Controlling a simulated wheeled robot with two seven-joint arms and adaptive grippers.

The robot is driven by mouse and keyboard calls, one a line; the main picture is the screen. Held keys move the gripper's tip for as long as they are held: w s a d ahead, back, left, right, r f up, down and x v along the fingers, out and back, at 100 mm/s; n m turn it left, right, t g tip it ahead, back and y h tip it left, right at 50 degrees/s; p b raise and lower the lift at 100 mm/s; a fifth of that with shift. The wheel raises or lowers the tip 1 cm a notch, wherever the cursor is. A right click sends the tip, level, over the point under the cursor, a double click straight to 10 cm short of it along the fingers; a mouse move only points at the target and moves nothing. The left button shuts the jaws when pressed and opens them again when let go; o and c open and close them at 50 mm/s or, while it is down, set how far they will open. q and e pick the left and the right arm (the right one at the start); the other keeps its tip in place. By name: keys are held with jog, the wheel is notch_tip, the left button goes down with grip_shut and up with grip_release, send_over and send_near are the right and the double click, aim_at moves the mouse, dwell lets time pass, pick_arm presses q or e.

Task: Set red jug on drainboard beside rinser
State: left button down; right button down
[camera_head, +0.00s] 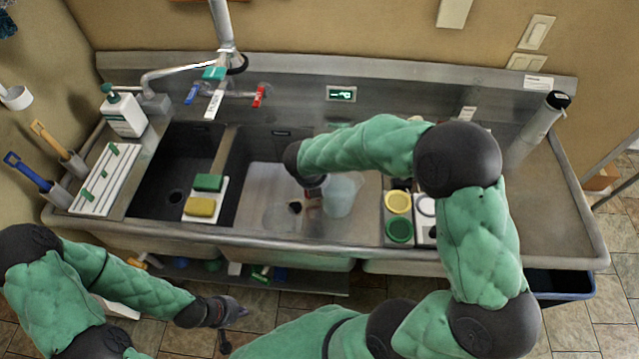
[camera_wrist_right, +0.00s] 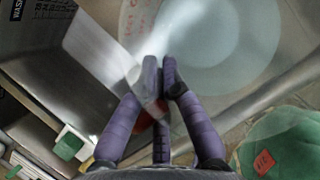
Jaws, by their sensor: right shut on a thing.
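A clear jug (camera_head: 342,195) stands out in the middle of the sink unit in the head view, partly hidden by my right arm. The right wrist view shows its pale, see-through body (camera_wrist_right: 225,45) with red marks near the handle. My right gripper (camera_head: 313,192) is beside the jug; in the wrist view its purple fingers (camera_wrist_right: 160,75) close on the handle, where a reddish patch shows. Whether the jug touches the surface below is unclear. My left gripper (camera_head: 232,328) is open and empty in front of the sink. The bare steel drainboard (camera_head: 535,215) is at the right.
A caddy (camera_head: 397,240) with yellow and green lids stands right of the jug. Sponges (camera_head: 203,206) lie on a white tray by the dark left basin (camera_head: 175,165). A white cylinder (camera_head: 540,118) stands at the drainboard's back.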

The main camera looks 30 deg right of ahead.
dwell(0.3)
jog(key=c, duration=1.4)
grip_release()
jog(key=shift+o, duration=0.2)
jog(key=p+v, duration=0.2)
jog(key=v, duration=1)
jog(key=shift+p, duration=0.3)
